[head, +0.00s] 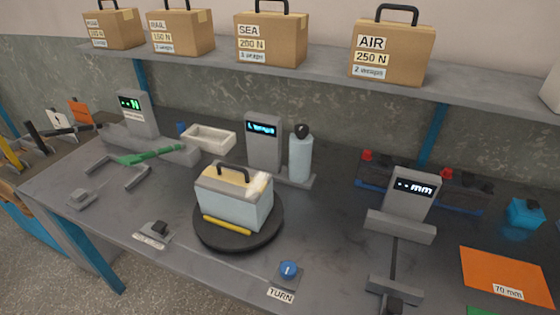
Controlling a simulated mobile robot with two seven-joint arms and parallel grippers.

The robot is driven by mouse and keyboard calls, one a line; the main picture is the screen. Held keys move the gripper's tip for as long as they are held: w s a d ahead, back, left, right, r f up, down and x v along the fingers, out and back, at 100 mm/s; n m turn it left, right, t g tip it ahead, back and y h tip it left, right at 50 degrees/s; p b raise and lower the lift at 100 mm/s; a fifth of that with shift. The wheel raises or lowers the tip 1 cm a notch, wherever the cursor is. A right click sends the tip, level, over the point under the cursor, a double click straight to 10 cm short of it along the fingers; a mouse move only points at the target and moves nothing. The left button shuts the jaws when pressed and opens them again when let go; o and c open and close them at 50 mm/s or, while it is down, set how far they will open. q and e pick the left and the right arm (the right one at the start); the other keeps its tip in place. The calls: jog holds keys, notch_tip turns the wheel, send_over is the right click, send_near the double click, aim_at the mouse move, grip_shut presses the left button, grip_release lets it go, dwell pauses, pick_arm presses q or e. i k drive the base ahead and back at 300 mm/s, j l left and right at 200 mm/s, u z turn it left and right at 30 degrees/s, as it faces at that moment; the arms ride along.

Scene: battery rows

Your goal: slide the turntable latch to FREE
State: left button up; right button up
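The turntable (208,238) is a dark round disc in the middle of the bench, near its front edge. A pale box (228,203) with a dark handle, tan top and yellow strip stands on it. Left of the disc, a small grey plate with a black slider knob (158,228) looks like the latch. A pale label lies at its front; its wording is too small to read, so I cannot tell the latch's position. A blue knob (288,269) labelled TURN sits at the front, right of the disc. Neither of my grippers is in view.
Behind the turntable stand a display post (263,148) and a pale bottle (300,158). A gauge stand (411,197) reading mm is at right, near an orange sheet (505,275). A green-handled tool (152,156) lies at left. Labelled cartons (271,45) stand on the shelf above.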

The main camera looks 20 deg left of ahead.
aim_at(159, 226)
jog(key=u, duration=1.7)
